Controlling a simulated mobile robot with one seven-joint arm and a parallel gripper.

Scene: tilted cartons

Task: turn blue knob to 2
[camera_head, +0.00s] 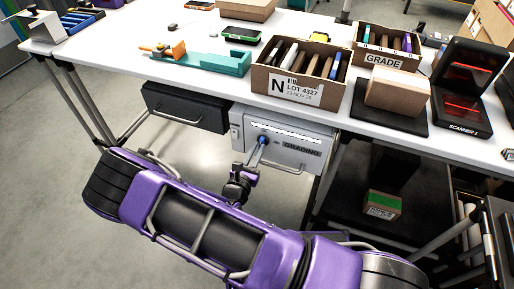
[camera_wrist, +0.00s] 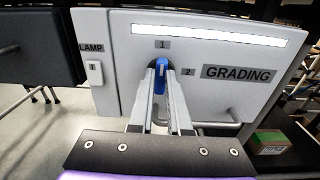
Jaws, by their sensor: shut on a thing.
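The blue knob (camera_wrist: 161,77) is on the front of a light grey box (camera_head: 291,146) labelled GRADING under the table. In the wrist view a mark 1 (camera_wrist: 163,44) is above the knob and a mark 2 (camera_wrist: 188,72) is to its right. The knob's visible bar stands nearly upright, its top toward the 1. My gripper (camera_wrist: 160,90) has its fingers on both sides of the knob and is shut on it. The fingers hide the knob's lower part. In the head view the knob (camera_head: 263,140) is small at the fingertips.
A LAMP switch (camera_wrist: 94,72) is left of the knob. A bar handle (camera_wrist: 218,124) is below the GRADING label. A dark drawer (camera_head: 185,107) hangs to the left. The white table (camera_head: 130,55) above holds cartons and a scanner (camera_head: 468,85). A green-topped box (camera_head: 382,204) sits on a lower shelf.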

